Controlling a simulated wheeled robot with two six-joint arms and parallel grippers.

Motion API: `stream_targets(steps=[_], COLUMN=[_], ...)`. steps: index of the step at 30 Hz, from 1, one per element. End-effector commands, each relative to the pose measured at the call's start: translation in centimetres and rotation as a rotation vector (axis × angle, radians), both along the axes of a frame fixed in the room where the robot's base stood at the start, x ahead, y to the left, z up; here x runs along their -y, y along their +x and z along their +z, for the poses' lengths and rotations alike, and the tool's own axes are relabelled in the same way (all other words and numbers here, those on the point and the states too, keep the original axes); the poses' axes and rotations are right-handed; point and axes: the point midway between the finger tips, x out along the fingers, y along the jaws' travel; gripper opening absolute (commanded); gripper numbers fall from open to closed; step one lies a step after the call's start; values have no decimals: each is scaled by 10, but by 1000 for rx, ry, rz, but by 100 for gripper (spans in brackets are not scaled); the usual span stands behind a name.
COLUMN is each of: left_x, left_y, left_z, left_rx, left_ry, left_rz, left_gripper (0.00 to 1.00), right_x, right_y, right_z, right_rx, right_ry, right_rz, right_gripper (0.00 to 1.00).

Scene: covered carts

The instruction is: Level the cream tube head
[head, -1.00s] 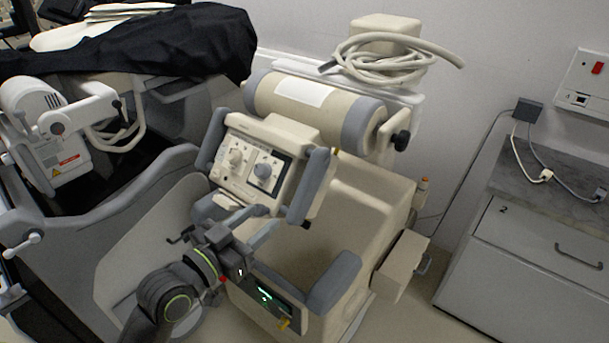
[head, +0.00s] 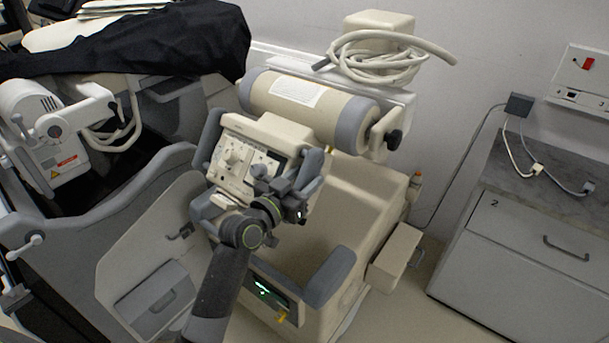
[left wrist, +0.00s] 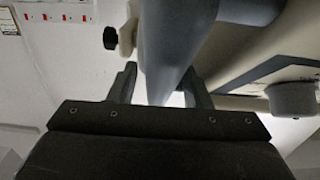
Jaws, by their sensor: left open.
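The cream tube head (head: 308,106) has a long cream cylinder with grey end bands and a control box (head: 236,158) with knobs and grey side handles. In the head view it slopes down to the right. My left gripper (head: 298,192) is at the box's right grey handle (head: 311,166), and my arm hides part of the panel. In the left wrist view, the open fingers (left wrist: 160,88) stand on either side of a grey bar (left wrist: 172,45), seemingly that handle. Whether they touch it I cannot tell. My right gripper is not in view.
The cream cart body (head: 350,195) stands below the head. A coiled cable (head: 375,60) lies on top behind it. A grey cabinet (head: 540,235) is at the right. Another machine (head: 45,130), partly under a black cover (head: 150,45), is at the left.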

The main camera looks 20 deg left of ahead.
Motion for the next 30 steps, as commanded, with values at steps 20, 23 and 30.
stream_targets(steps=[20,23,30], left_x=[1,1,1], left_y=[4,4,4], left_z=[0,0,-2], left_rx=[1,1,4], left_ry=[0,0,-1], left_rz=[0,0,0], left_gripper=[4,0,0], right_x=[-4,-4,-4], right_y=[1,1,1], right_z=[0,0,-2], right_rx=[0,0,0], right_ry=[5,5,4], right_rz=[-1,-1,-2], right_gripper=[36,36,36])
